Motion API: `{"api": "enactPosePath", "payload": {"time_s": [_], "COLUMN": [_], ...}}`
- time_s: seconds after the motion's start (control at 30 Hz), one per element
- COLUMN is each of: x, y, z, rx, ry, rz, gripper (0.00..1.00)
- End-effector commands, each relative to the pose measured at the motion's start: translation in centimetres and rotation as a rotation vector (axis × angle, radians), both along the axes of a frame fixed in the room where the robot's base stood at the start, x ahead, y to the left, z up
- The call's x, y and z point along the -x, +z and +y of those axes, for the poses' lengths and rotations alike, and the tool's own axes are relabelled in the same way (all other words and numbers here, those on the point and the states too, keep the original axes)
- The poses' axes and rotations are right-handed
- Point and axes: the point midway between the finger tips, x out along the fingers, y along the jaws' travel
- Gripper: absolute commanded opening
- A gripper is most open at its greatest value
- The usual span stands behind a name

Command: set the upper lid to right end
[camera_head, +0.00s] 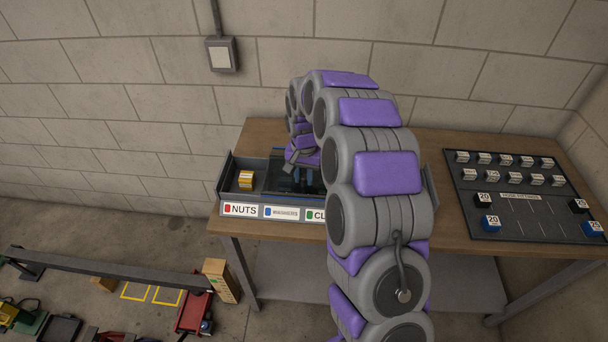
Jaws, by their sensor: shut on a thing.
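A dark box (226,193) with labelled sections stands on the wooden bench. A dark, see-through panel (282,176), which looks like the upper lid, covers the part right of the left section. The left section, above the "NUTS" label, is open and holds a small yellow and white block (246,180). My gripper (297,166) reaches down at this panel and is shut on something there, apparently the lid. The held part is too small to make out. My arm hides the right part of the box and the lid's right edge.
The wooden bench (450,208) bears a black board (520,200) with several white, blue and black blocks at right. The box's front labels read "NUTS" (240,209) and "WASHERS" (282,213). A block wall stands behind. Carts and a cardboard box (220,281) are on the floor at lower left.

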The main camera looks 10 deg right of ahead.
Motion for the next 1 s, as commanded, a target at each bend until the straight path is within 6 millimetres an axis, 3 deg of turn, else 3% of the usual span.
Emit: {"api": "enactPosePath", "payload": {"time_s": [0.2,0.37,1.0], "x": [0.1,0.6,6.2], "y": [0.1,0.3,0.4], "z": [-0.4,-2.4,-19.7], "rx": [0.000,0.000,0.001], "ry": [-0.001,-0.004,-0.006], "rz": [-0.002,-0.004,-0.006], "gripper": [0.00,0.00,0.00]}}
